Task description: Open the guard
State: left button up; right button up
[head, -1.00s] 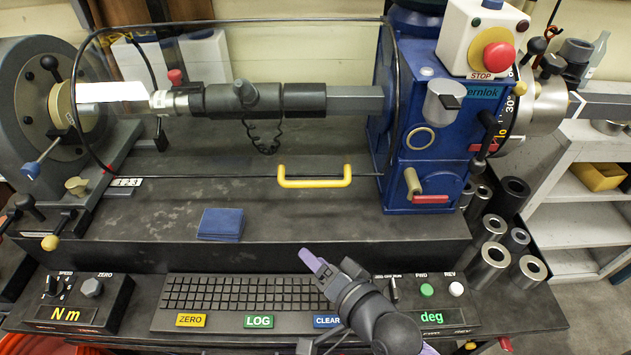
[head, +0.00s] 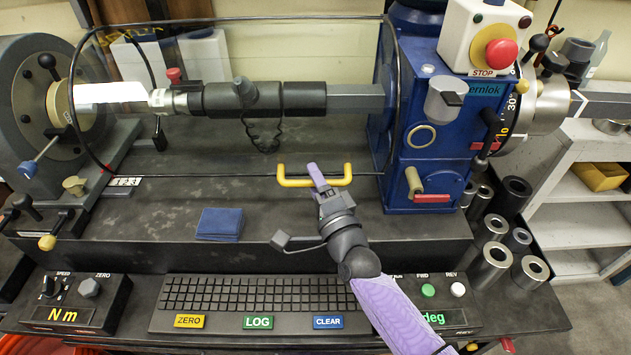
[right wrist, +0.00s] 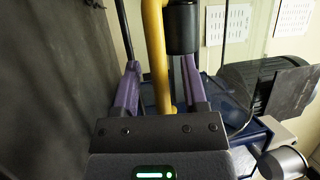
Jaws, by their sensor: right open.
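The guard (head: 235,20) is a clear panel with a thin black frame, standing down in front of the shaft on the bench. Its yellow handle (head: 290,182) is on the lower edge, right of the middle. My right gripper (head: 317,176) is at the handle's right half in the head view. In the right wrist view the yellow handle bar (right wrist: 157,60) runs between the two purple fingers of my right gripper (right wrist: 160,85). The fingers are open, with gaps beside the bar. My left gripper is not in view.
A blue gearbox (head: 420,150) with levers stands right of the handle. A red stop button (head: 501,54) sits above it. A keyboard (head: 250,293) lies below, and a blue block (head: 220,223) lies left of my arm. Steel sockets (head: 490,265) stand at the right.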

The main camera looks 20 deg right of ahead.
grip_shut()
dwell(1.4)
